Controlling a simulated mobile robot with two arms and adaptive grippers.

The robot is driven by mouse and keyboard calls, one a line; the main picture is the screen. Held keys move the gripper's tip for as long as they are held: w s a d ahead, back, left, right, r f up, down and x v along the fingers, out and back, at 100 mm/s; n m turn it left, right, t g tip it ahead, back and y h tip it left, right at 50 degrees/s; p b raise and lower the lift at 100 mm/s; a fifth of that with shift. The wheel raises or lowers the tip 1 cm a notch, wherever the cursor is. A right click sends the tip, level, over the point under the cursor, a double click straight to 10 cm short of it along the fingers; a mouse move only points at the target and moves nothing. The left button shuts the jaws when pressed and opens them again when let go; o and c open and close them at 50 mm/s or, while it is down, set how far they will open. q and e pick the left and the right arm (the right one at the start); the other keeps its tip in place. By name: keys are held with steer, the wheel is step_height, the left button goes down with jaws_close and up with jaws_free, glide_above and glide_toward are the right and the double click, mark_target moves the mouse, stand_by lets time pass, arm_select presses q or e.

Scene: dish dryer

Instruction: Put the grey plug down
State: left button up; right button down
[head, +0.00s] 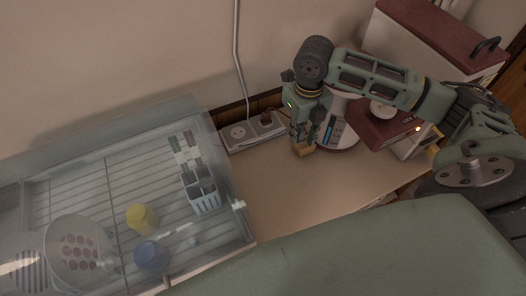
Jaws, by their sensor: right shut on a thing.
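My right gripper (304,143) points down over the counter, in front of a white appliance with a blue panel. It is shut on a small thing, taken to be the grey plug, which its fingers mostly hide. A tan, block-like shape shows at the fingertips, close to the counter; I cannot tell whether it touches. My left gripper is not in view.
The appliance (334,131) stands right behind the gripper, with a red and white cabinet (430,40) beyond. A glass-walled dish dryer (240,205) with cups and a cutlery holder (204,196) fills the left. The counter (280,190) between dryer and gripper is clear.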

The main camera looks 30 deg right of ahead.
steer(key=p, duration=0.2)
glide_above(261, 156)
steer(key=f, duration=0.6)
steer(key=shift+s+d, duration=0.2)
steer(key=shift+w+a+f, duration=0.15)
step_height(261, 156, down, 4)
steer(key=shift+r+p, duration=0.1)
steer(key=shift+p, duration=0.7)
steer(key=shift+f, duration=0.2)
steer(key=shift+f+b, duration=0.35)
steer(key=shift+f, duration=0.25)
steer(key=c, duration=1.6)
jaws_free()
steer(key=shift+r, duration=0.1)
